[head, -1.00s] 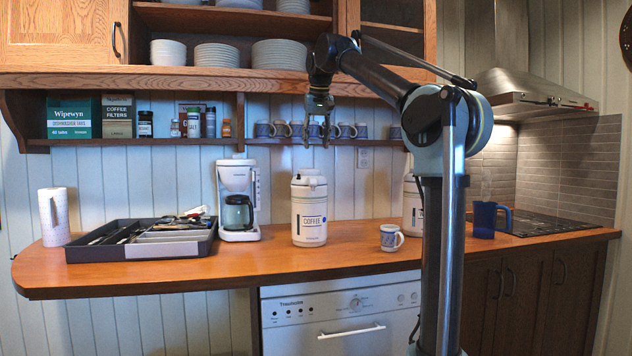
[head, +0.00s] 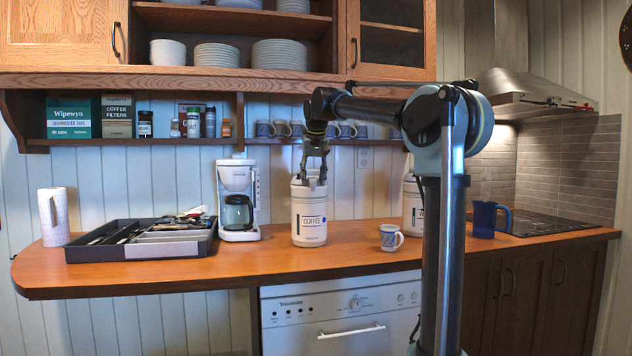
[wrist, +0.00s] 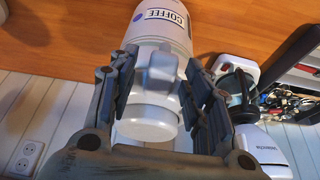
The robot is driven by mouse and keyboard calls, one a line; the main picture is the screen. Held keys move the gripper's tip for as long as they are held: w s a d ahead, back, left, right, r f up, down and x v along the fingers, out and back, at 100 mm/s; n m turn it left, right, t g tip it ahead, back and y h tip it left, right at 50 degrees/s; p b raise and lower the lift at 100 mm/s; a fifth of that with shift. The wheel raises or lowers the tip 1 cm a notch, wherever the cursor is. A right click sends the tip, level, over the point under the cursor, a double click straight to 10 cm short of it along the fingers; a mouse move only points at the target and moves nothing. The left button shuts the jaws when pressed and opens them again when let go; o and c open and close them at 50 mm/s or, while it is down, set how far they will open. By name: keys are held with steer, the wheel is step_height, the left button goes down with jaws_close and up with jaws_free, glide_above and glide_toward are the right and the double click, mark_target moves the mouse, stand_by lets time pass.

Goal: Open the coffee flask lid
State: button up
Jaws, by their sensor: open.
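The white coffee flask (head: 309,217), labelled COFFEE, stands upright on the wooden counter. It also shows in the wrist view (wrist: 168,25), with its lid (wrist: 148,115) and a raised tab on the lid between my fingers. My gripper (head: 314,180) is above the flask, pointing down. In the wrist view my gripper (wrist: 155,95) is open, with one finger on each side of the lid and gaps showing. The top of the flask is partly hidden by the fingers in the head view. The lid looks closed.
A coffee maker (head: 239,195) stands left of the flask, with a dark utensil tray (head: 140,251) further left. A patterned mug (head: 390,238) and a second white flask (head: 411,205) are to the right.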

steer(key=shift+f, duration=0.1)
steer(key=shift+c, duration=0.5)
jaws_close()
steer(key=shift+d, duration=0.15)
steer(key=shift+w, duration=0.15)
steer(key=shift+r, duration=0.2)
